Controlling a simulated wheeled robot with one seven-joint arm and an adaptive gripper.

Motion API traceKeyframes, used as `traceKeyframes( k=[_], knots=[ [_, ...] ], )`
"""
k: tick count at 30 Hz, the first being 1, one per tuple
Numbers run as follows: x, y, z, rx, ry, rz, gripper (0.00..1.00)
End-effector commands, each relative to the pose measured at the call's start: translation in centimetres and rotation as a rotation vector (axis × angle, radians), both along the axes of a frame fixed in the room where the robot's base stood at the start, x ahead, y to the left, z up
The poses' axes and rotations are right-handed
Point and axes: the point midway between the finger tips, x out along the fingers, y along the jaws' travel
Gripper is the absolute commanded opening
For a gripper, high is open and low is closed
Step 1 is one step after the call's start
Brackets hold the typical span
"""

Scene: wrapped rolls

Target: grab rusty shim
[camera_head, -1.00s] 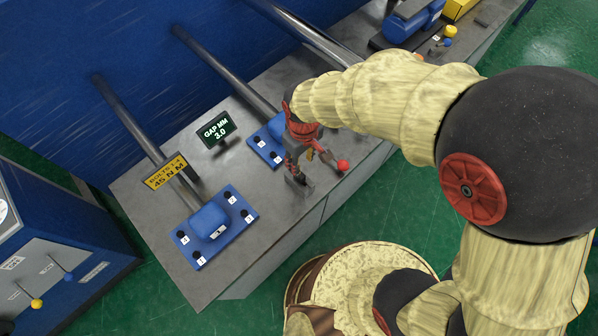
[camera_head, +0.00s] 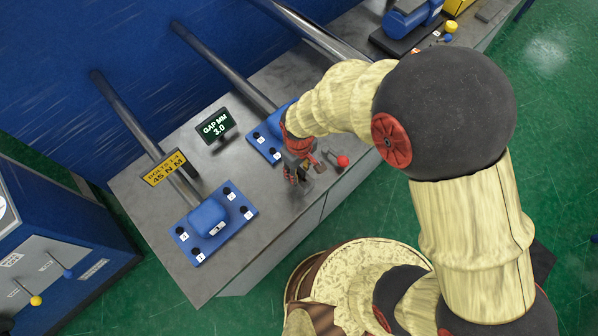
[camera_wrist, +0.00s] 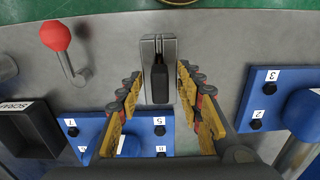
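My gripper (camera_wrist: 160,84) is open in the wrist view, its yellow-padded fingers apart. Between the fingertips a dark upright bar (camera_wrist: 160,84) sits against a grey slotted block (camera_wrist: 147,52). I cannot tell whether the fingers touch either one. In the head view my gripper (camera_head: 298,174) is low over the front part of the grey bench, and it hides much of what lies below it. I cannot pick out a rusty shim for certain in either view.
Red-knobbed lever (camera_wrist: 56,36) and dark tray (camera_wrist: 30,130) are left in the wrist view. A numbered blue plate (camera_wrist: 92,124) lies under the fingers; another (camera_wrist: 262,100) is right. The grey bench (camera_head: 165,230) also bears a gap display (camera_head: 215,127) reading 3.0.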

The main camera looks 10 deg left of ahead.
Motion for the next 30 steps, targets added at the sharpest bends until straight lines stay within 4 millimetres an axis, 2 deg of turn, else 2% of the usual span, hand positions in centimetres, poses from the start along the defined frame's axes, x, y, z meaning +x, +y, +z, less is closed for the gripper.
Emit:
traceKeyframes(
  k=[20,30],
  knots=[
    [-0.03,-0.02,0.03,-0.001,0.001,0.0,0.01],
    [-0.01,-0.02,0.05,0.0,0.0,0.0,0.0]
  ],
)
